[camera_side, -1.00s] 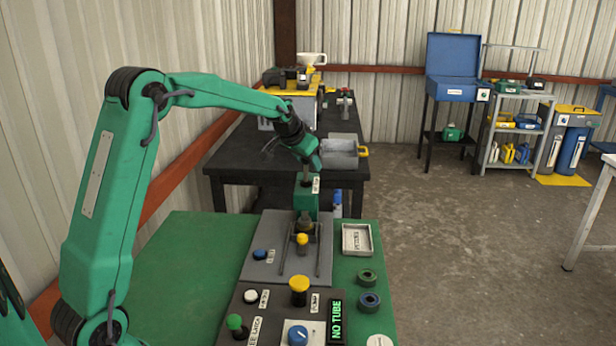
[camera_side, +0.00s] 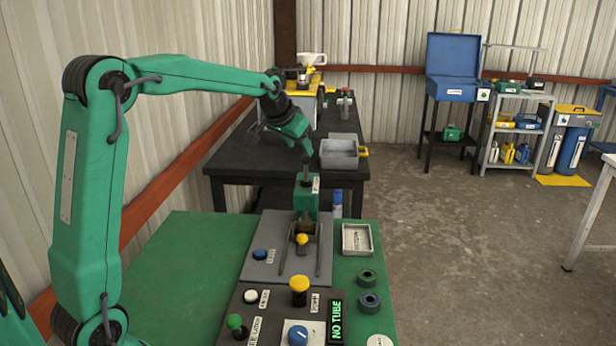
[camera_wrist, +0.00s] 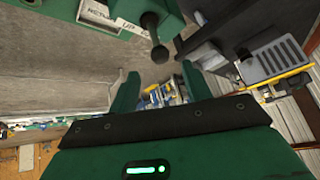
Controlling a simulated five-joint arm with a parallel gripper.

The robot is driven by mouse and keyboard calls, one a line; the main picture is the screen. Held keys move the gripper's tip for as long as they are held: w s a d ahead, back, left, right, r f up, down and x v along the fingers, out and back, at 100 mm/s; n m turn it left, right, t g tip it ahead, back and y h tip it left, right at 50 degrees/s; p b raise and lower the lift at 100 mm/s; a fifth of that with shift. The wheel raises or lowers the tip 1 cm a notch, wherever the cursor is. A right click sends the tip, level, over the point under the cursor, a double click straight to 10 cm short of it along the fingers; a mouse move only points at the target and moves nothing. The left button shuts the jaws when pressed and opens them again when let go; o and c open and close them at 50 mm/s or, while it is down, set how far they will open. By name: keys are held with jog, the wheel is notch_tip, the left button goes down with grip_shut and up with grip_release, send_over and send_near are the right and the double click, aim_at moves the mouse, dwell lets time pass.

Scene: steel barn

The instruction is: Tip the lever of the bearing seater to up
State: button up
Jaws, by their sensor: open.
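The bearing seater (camera_side: 306,202) is a green press body on a grey plate on the green bench. Its dark lever (camera_side: 305,170) stands roughly upright from the top, beside a small white label. In the wrist view the lever's round black knob (camera_wrist: 160,54) hangs on a short stem from the green body, near a label reading "UP". My gripper (camera_side: 304,146) is just above the lever top in the side view. In the wrist view my gripper (camera_wrist: 160,84) is open, its two green fingers apart, with the knob ahead of the gap. I cannot tell whether they touch.
A yellow knob (camera_side: 302,239) stands between rails before the press. A control panel (camera_side: 265,296) with buttons and a "NO TUBE" display (camera_side: 337,319) is nearer. A pale tray (camera_side: 371,250) and two rings (camera_side: 367,277) lie right. A black table (camera_side: 225,163) stands behind. The bench's left is clear.

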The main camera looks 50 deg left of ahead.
jog(key=shift+s+r, duration=0.1)
jog(key=shift+r, duration=0.1)
dwell(0.3)
jog(key=w+m+g, duration=0.1)
jog(key=w+a+m+g, duration=0.1)
jog(key=w, duration=0.1)
jog(key=w+m+h, duration=0.1)
jog(key=shift+w+a+r+g, duration=0.15)
jog(key=shift+w+a+g, duration=0.1)
jog(key=shift+g, duration=0.15)
jog(key=shift+w+a+m+g, duration=0.15)
jog(key=shift+w+m+g, duration=0.2)
jog(key=shift+m+g, duration=0.45)
jog(key=shift+f+m+g+h, duration=0.35)
jog(key=shift+m+g, duration=0.25)
jog(key=shift+m, duration=0.3)
jog(key=shift+s+f+m+g+h, duration=0.15)
jog(key=shift+s+m+g+h, duration=0.1)
jog(key=shift+s+m+g, duration=0.4)
jog(key=shift+w, duration=0.15)
jog(key=shift+f, duration=0.2)
